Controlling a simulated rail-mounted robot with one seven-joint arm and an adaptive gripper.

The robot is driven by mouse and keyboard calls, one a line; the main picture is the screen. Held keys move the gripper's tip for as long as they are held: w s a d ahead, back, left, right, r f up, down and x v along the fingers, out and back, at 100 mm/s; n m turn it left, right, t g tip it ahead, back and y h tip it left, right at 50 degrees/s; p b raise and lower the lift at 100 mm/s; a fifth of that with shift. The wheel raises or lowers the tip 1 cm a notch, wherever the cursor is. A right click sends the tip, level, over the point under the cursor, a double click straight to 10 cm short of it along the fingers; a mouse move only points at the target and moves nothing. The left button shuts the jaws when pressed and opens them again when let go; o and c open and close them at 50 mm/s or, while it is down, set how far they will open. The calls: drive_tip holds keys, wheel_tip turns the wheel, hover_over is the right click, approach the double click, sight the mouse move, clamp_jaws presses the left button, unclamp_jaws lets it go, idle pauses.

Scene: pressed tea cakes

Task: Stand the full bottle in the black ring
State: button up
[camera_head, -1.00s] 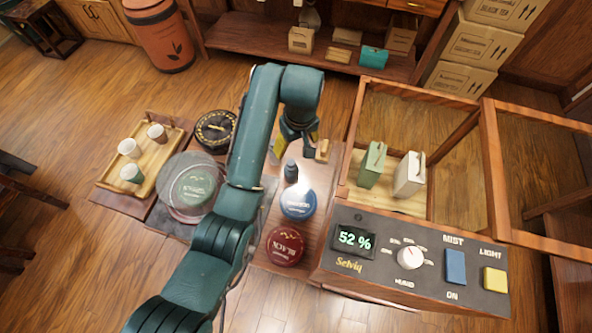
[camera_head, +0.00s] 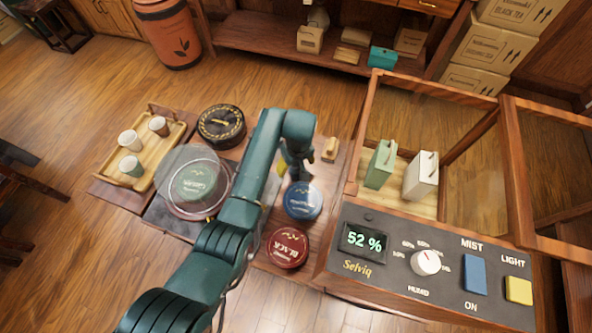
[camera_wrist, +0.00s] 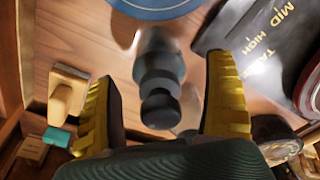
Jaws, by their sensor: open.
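A dark grey bottle with a rounded cap (camera_wrist: 160,108) stands on the wooden table, seen from above in the wrist view. My gripper (camera_wrist: 163,75) is open, its yellow-padded fingers on either side of the bottle with gaps. In the head view my gripper (camera_head: 299,168) is just behind the blue tin, and my arm hides most or all of the bottle. A small dark round spot (camera_head: 369,217) shows on the control panel above the display; I cannot tell whether it is the black ring. How full the bottle is cannot be seen.
A blue tin (camera_head: 303,201) and a red tin (camera_head: 288,246) lie in front of my gripper. A wooden block (camera_head: 329,149) is close to its right. The glass-walled cabinet (camera_head: 362,140) holds a green and a white container. A black round tin (camera_head: 221,126) lies left.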

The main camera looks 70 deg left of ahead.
drive_tip(key=shift+c, duration=0.2)
drive_tip(key=c, duration=1.3)
drive_tip(key=shift+r, duration=0.15)
